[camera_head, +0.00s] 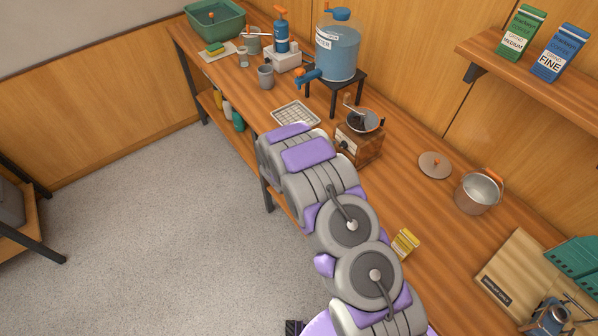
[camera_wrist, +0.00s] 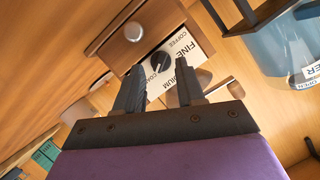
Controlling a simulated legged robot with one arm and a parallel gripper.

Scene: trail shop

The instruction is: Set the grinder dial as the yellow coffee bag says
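The wooden coffee grinder (camera_head: 358,147) with its crank on top stands on the counter, just beyond my arm. In the wrist view its dark round dial (camera_wrist: 160,62) sits on a white label (camera_wrist: 186,48) with FINE, part of MEDIUM and the start of COARSE showing. I cannot tell which mark the dial points at. My gripper (camera_wrist: 159,68) is open, its two fingertips apart and either side of the dial; whether they touch it is unclear. In the head view my arm hides the gripper. The yellow coffee bag (camera_head: 404,243) is on the counter beside my arm, its print too small to read.
A round drawer knob (camera_wrist: 134,32) is close to the dial. A green medium-grind bag (camera_head: 521,32) and a blue fine-grind bag (camera_head: 560,52) stand on the wall shelf. A water dispenser (camera_head: 337,50), wire rack (camera_head: 296,114), lid (camera_head: 434,165) and pot (camera_head: 478,191) are around the grinder.

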